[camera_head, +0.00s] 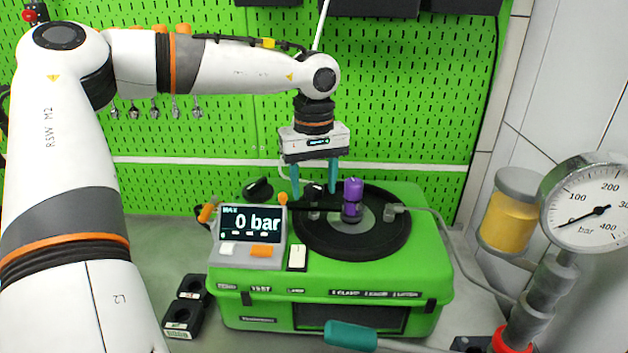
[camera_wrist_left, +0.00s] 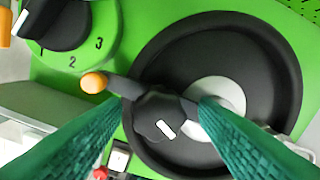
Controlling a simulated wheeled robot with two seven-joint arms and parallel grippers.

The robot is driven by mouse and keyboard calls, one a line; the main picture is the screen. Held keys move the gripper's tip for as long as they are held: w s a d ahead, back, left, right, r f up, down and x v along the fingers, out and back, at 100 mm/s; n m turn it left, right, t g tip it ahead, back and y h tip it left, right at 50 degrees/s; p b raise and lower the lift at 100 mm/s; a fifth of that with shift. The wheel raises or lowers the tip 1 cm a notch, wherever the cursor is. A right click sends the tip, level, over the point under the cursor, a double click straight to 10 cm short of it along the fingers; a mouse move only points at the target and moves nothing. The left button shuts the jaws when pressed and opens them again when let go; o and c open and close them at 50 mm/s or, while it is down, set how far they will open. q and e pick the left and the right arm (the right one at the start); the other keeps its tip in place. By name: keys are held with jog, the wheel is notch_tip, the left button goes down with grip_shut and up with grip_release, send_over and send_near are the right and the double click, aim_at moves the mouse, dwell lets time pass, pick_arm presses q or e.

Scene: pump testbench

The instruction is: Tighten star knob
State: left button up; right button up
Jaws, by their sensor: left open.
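A black star knob with a white mark (camera_wrist_left: 160,115) sits at the edge of the round black plate (camera_wrist_left: 262,50) on the green testbench. In the head view, the knob (camera_head: 312,191) is small and partly hidden by the fingers. My left gripper (camera_head: 314,196) points down at it, open, with its two teal fingers on either side. In the wrist view, the knob lies between the fingers (camera_wrist_left: 160,104), with no clear contact seen. A purple cylinder (camera_head: 353,190) stands upright on the plate, just right of the fingers. My right gripper is not in view.
A display reading 0 bar (camera_head: 250,223) stands left of the plate. A second black knob (camera_wrist_left: 55,22) sits by a 2 and 3 scale. A teal handle (camera_head: 350,336) lies in front, and a pressure gauge (camera_head: 590,208) stands at right.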

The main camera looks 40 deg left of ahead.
aim_at(314, 186)
pick_arm(q)
jog(key=shift+r, duration=0.1)
notch_tip(314, 186, up, 12)
jog(key=b, duration=0.1)
dwell(0.8)
